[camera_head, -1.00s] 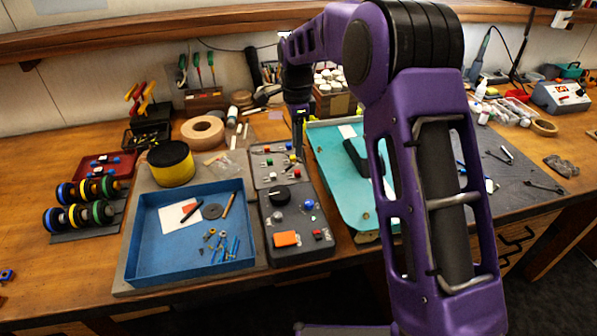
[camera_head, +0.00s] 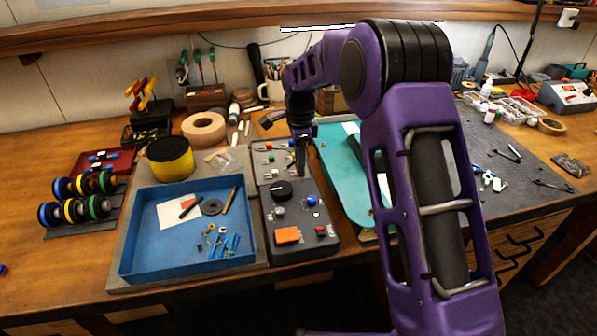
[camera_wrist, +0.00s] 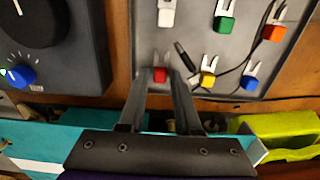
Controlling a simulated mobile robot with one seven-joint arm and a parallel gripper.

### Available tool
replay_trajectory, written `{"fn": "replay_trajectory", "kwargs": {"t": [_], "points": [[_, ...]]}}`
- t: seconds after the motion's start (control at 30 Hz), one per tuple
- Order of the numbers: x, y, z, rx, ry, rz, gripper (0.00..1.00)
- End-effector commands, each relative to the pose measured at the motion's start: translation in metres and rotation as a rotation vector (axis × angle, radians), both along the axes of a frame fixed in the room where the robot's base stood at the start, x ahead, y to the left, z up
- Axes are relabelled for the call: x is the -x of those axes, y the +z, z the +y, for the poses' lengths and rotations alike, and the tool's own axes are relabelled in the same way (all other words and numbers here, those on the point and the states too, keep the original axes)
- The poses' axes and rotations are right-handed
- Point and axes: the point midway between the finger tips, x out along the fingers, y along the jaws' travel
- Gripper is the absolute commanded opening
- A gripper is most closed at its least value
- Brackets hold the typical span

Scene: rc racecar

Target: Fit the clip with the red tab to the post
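The clip with the red tab (camera_wrist: 160,75) is at the lower left of the grey clip panel (camera_wrist: 205,50) in the wrist view. My gripper (camera_wrist: 161,78) points at the panel, with one finger on each side of the red tab. A gap shows between the fingers, and I see no clear contact with the tab. Clips with white (camera_wrist: 166,17), green (camera_wrist: 225,22), orange (camera_wrist: 274,32), yellow (camera_wrist: 208,79) and blue (camera_wrist: 249,82) tabs are on the same panel. In the head view my gripper (camera_head: 301,172) hides part of the panel (camera_head: 262,172). I cannot identify the post.
A dark control box (camera_head: 300,248) with a blue knob (camera_wrist: 20,75) adjoins the panel. A blue tray (camera_head: 140,262) with small parts lies to the left. A teal surface (camera_head: 345,195) lies right of the panel. A thin black cable (camera_wrist: 240,65) crosses the panel.

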Motion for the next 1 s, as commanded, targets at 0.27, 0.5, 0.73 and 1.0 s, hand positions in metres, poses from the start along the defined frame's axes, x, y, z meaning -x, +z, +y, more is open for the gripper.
{"fn": "replay_trajectory", "kwargs": {"t": [0.27,0.5,0.73,1.0], "points": [[0.0,0.0001,0.0,0.0,0.0,0.0,0.0],[0.0,0.0005,0.0,0.0,0.0,0.0,0.0],[-0.0001,0.0044,0.0001,0.0,0.0,0.0,0.0],[0.0,0.0098,0.0003,0.0,0.001,0.0,0.0]]}}
